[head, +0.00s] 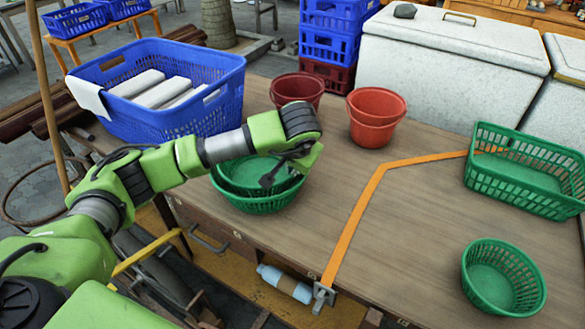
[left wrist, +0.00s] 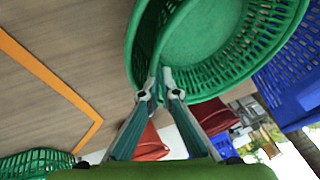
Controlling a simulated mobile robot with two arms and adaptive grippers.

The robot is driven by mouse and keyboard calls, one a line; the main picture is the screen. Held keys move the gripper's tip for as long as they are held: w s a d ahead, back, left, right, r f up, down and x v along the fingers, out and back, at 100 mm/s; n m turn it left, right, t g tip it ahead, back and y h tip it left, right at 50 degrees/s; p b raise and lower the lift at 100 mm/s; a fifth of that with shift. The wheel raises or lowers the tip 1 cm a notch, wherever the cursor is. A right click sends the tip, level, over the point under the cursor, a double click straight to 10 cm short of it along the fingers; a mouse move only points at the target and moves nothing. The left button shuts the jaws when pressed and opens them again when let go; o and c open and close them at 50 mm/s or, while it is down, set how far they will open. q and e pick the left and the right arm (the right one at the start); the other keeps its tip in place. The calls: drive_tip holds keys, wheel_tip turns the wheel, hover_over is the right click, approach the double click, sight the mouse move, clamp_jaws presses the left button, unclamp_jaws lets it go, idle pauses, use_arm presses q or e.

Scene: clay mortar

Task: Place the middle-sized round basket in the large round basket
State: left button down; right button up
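The middle-sized round green basket (head: 243,173) sits inside the large round green basket (head: 262,204), near the table's front edge. Whether it rests on the bottom I cannot tell. My left gripper (head: 270,178) reaches down at their right side in the head view. In the left wrist view its two fingers (left wrist: 160,74) are close together on the rim of the middle-sized basket (left wrist: 200,35), with the large basket's wall (left wrist: 140,45) beside them. A smaller round green basket (head: 503,278) stands apart at the front right. My right gripper is not in view.
A blue crate (head: 205,115) with white blocks stands behind the nested baskets. A rectangular green basket (head: 525,170) is at the right. An orange strip (head: 355,220) crosses the mostly clear table middle.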

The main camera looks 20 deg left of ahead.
use_arm(q)
drive_tip(key=c, duration=2.3)
unclamp_jaws()
drive_tip(key=p+v, duration=0.4)
drive_tip(key=v, duration=0.2)
drive_tip(key=p+v, duration=0.4)
drive_tip(key=v, duration=0.3)
drive_tip(key=shift+w+r, duration=0.1)
drive_tip(key=shift+w, duration=0.1)
drive_tip(key=shift+s, duration=0.1)
